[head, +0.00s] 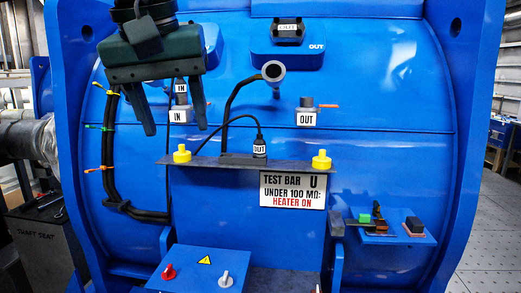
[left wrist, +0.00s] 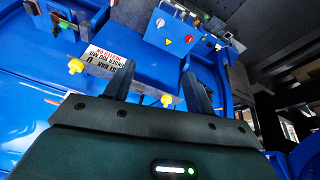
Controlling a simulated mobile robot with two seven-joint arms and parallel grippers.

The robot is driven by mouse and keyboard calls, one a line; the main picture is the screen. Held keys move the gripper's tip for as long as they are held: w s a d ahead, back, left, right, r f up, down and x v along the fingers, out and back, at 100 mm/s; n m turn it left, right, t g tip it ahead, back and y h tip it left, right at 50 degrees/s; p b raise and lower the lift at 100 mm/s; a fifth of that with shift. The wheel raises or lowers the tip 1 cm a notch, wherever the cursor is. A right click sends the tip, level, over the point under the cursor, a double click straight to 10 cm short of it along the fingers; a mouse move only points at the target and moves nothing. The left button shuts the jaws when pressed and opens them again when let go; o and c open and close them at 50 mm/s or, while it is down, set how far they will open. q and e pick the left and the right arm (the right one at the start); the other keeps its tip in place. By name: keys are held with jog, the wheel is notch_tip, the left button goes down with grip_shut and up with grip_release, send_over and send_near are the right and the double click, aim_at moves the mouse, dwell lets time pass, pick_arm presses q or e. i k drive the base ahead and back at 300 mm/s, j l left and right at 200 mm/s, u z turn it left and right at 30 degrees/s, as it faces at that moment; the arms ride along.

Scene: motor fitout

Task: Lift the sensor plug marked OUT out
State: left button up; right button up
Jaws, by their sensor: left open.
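The black sensor plug marked OUT (head: 259,148) stands upright at the right end of a dark block on the grey shelf, with a thin black cable arching from it to the left. A grey fitting also labelled OUT (head: 306,114) sits on the blue housing above and to the right. My left gripper (head: 175,131) is open and empty, above and left of the plug, its fingers pointing down in front of the IN plug and fitting. In the left wrist view its fingers (left wrist: 158,85) are apart with nothing between them; I cannot make out the plug there. My right gripper is not in view.
Yellow knobs (head: 182,154) (head: 321,160) flank the plug on the shelf. A thick cable with a grey ring end (head: 273,72) rises behind it. The IN plug (head: 181,87) is beside my left fingers. A test bar sign (head: 293,190) hangs below the shelf.

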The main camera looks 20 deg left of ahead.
aim_at(259, 144)
jog(key=i, duration=0.95)
